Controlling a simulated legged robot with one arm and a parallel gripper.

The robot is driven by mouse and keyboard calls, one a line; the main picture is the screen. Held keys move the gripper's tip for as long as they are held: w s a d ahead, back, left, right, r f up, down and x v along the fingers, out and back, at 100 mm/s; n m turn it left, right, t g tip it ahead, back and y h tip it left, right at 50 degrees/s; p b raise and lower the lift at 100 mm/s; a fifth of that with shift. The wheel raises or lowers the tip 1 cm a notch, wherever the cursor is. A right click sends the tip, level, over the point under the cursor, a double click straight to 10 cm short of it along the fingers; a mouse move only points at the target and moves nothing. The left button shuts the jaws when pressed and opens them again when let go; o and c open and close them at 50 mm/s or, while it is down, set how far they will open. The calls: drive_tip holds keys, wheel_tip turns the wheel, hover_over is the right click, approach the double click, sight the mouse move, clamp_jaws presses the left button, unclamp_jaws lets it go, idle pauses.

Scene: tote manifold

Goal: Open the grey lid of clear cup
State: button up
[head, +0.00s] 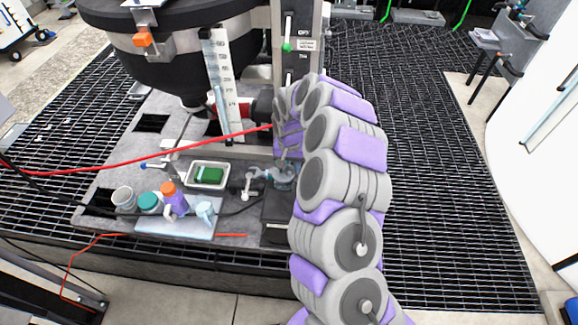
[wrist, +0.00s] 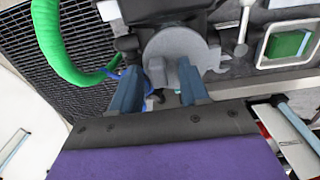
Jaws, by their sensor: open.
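The clear cup (head: 285,184) stands at the right end of the grey bench in the head view, close to my arm. In the wrist view its round grey lid (wrist: 205,48) fills the upper middle and appears to be on. My gripper (wrist: 158,80) is open, with its two dark blue fingers pointing at the lid. In the head view my gripper is just above the cup, mostly hidden by my arm.
A white tray (head: 192,184) with a green block (head: 209,175) lies left of the cup. An orange-capped purple bottle (head: 175,200), a teal-lidded jar (head: 149,203) and a pale mug (head: 205,211) stand further left. A red hose (head: 150,155) crosses behind. A green hose (wrist: 58,50) curves at left in the wrist view.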

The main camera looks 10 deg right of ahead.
clamp_jaws()
idle(0.3)
idle(0.3)
